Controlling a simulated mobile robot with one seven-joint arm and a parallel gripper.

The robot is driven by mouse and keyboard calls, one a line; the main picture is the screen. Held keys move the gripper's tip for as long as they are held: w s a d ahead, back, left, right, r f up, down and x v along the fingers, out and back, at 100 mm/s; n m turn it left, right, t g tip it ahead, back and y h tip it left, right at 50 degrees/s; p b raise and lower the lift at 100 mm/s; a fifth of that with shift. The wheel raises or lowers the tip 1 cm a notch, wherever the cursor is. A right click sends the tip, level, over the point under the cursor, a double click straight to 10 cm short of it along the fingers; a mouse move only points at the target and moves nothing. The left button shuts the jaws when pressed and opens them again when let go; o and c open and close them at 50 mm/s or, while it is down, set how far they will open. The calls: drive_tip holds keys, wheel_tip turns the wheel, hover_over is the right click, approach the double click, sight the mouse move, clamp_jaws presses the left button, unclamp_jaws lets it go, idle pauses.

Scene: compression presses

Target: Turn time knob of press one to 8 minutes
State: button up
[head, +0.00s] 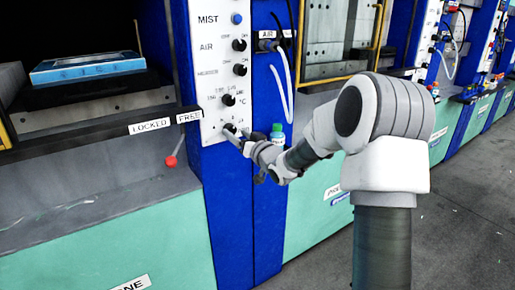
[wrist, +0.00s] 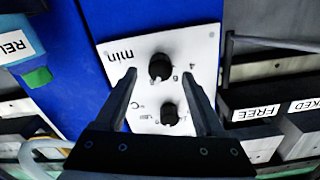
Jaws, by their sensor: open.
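The white control panel (head: 222,70) of the near press carries a column of black knobs. The time knob (wrist: 159,67), beside the "min" label, shows upside down in the wrist view, with small numbers around it. In the head view the time knob (head: 230,128) is the lowest and is partly hidden by my gripper (head: 236,135). In the wrist view my gripper (wrist: 161,71) is open, one fingertip on each side of the time knob. I cannot tell whether the fingers touch it. The °C knob (wrist: 169,113) shows between the fingers, nearer my palm.
Open floor (head: 470,200) lies right.

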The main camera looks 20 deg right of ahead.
drive_tip(key=p+v, duration=0.2)
drive_tip(key=v, duration=1.3)
drive_tip(key=shift+s, duration=0.2)
